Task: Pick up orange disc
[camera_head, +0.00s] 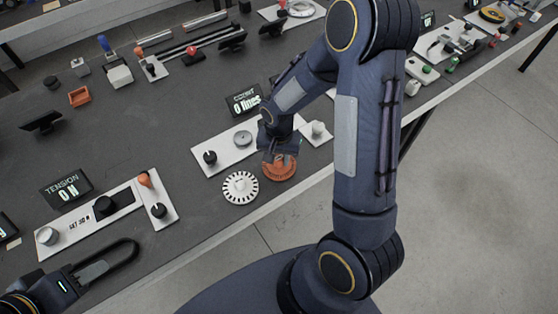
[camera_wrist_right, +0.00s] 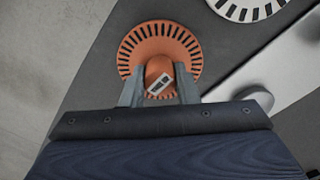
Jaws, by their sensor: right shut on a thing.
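The orange disc (camera_head: 281,170) has a ring of dark slots and a raised orange knob in its middle. It is at the table's front edge in the head view, and it also shows in the right wrist view (camera_wrist_right: 160,43). My right gripper (camera_head: 277,157) is above the disc, its fingers shut on the knob, as the right wrist view shows (camera_wrist_right: 159,85). I cannot tell whether the disc touches the table. My left gripper (camera_head: 105,262) is at the lower left, away from the disc; its fingertips are not clear.
A white slotted disc (camera_head: 240,188) lies just left of the orange disc. A white panel with knobs (camera_head: 225,150) and a small display (camera_head: 244,101) are behind. A long white panel (camera_head: 85,222) lies at the left. The table's front edge is close.

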